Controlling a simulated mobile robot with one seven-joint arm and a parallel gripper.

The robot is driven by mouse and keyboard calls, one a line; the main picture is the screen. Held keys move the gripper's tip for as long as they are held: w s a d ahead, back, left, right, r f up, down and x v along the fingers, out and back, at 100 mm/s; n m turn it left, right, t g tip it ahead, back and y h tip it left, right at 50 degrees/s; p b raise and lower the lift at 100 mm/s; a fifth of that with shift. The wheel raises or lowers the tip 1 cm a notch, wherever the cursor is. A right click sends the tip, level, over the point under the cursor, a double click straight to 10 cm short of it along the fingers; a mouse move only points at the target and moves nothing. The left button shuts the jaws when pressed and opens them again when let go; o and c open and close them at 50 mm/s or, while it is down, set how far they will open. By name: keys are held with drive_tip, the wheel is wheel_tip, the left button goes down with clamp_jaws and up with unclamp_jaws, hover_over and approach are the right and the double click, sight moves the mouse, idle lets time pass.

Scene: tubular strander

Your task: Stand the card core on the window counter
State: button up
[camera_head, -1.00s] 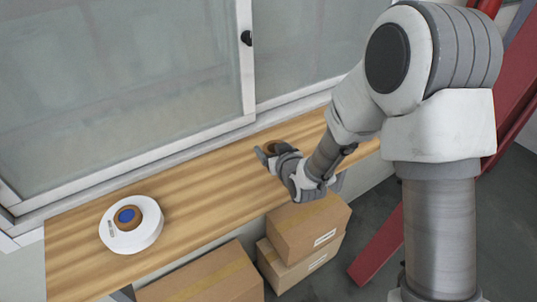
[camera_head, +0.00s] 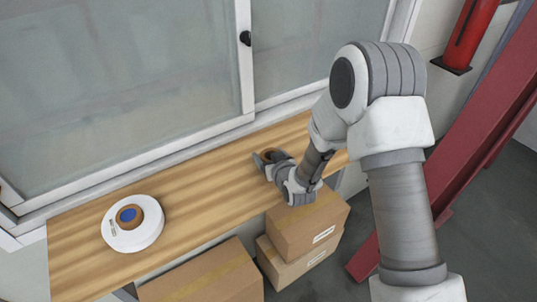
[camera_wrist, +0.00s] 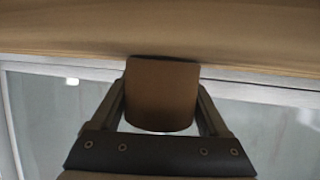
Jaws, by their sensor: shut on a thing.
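The card core (camera_wrist: 162,95) is a short brown tube. In the wrist view my gripper (camera_wrist: 161,88) has a finger on each side of it, shut on it. In the head view my gripper (camera_head: 272,159) is over the right part of the wooden window counter (camera_head: 200,190). Only the core's brown ring-shaped top (camera_head: 268,154) shows there, so it looks upright. In the wrist view one end of the core meets the counter surface (camera_wrist: 60,38) with a dark shadow. I cannot tell whether it touches or hovers just above.
A white roll with a brown core and blue centre (camera_head: 132,222) lies at the counter's left. The sliding window (camera_head: 130,90) runs behind the counter. Cardboard boxes (camera_head: 305,225) are stacked below its front edge. The counter between roll and gripper is clear.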

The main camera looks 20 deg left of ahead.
drive_tip(key=shift+f+b, duration=0.2)
drive_tip(key=shift+b, duration=0.1)
drive_tip(key=o, duration=1.2)
drive_tip(key=shift+o, duration=0.2)
drive_tip(key=shift+r, duration=0.1)
drive_tip(key=shift+r, duration=0.1)
drive_tip(key=shift+s+d+r, duration=0.1)
drive_tip(key=shift+s+d, duration=0.05)
drive_tip(key=b+v, duration=0.1)
drive_tip(key=v, duration=1)
drive_tip(key=shift+s+d+r, duration=0.15)
drive_tip(key=shift+s+r, duration=0.05)
drive_tip(key=shift+s, duration=0.05)
